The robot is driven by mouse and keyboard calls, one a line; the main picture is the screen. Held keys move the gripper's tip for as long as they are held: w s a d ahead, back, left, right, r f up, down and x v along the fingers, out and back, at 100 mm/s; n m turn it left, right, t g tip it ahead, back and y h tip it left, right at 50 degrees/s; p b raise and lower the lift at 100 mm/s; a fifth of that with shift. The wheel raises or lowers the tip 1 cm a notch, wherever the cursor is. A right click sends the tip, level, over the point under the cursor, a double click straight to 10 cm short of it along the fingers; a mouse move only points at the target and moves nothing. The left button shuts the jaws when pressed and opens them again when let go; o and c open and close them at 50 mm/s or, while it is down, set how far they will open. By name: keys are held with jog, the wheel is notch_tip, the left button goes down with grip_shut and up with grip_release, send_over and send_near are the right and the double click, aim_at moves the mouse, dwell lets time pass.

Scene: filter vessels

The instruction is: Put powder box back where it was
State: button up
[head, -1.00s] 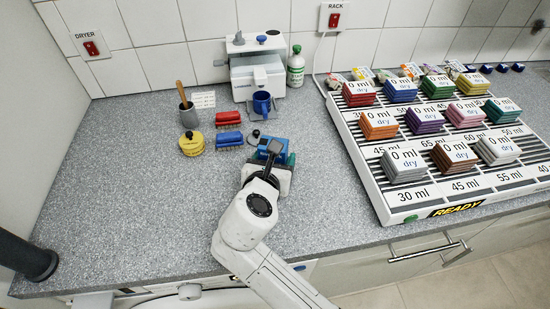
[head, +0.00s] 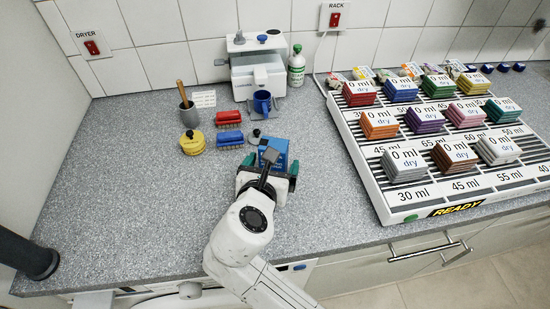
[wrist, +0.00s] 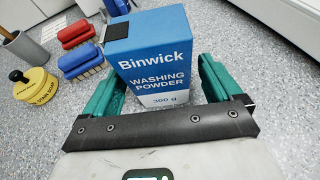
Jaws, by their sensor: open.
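The powder box (head: 276,151) is a blue carton with a white lower band, labelled "Binwick washing powder" in the wrist view (wrist: 155,62). It stands upright on the grey counter. My gripper (head: 268,178) is just in front of the box, on the near side. In the wrist view its green fingers (wrist: 160,88) are open, one on each side of the box's lower part, with gaps visible between fingers and box.
A blue brush (head: 229,138), a red brush (head: 228,118) and a yellow tin (head: 191,143) stand left of the box. A blue mug (head: 262,103) is behind it. The large white rack (head: 385,205) is at the right. The left counter is clear.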

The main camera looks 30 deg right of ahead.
jog(key=v, duration=0.8)
jog(key=shift+s+a+r, duration=0.1)
jog(key=shift+s+a, duration=0.1)
jog(key=shift+s, duration=0.05)
